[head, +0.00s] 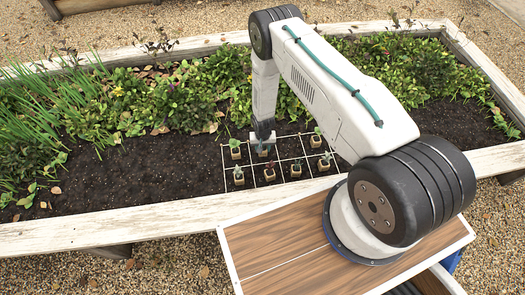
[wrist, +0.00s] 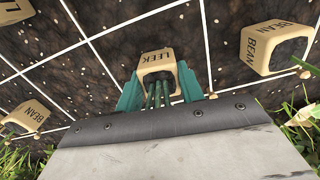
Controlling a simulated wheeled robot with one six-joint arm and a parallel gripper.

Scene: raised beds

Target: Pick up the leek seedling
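The leek seedling (wrist: 158,94) sits in a small tan pot marked LEEK (wrist: 157,62). Its green stems point toward the wrist camera and run behind the gripper's front edge. My gripper (wrist: 160,85) has one teal finger on each side of this pot, close against its sides. I cannot tell whether the fingers press on it or leave a thin gap. In the head view my gripper (head: 263,138) points down at the back of the pot grid. The pot below it (head: 263,152) is partly hidden and appears to stand on the soil.
Several other potted seedlings stand in the white string grid (head: 281,160), including pots marked BEAN at the right (wrist: 275,45) and left (wrist: 25,117). Dense leafy plants (head: 175,100) grow behind. Bare soil (head: 140,180) lies left. A white wooden rim (head: 110,226) borders the bed.

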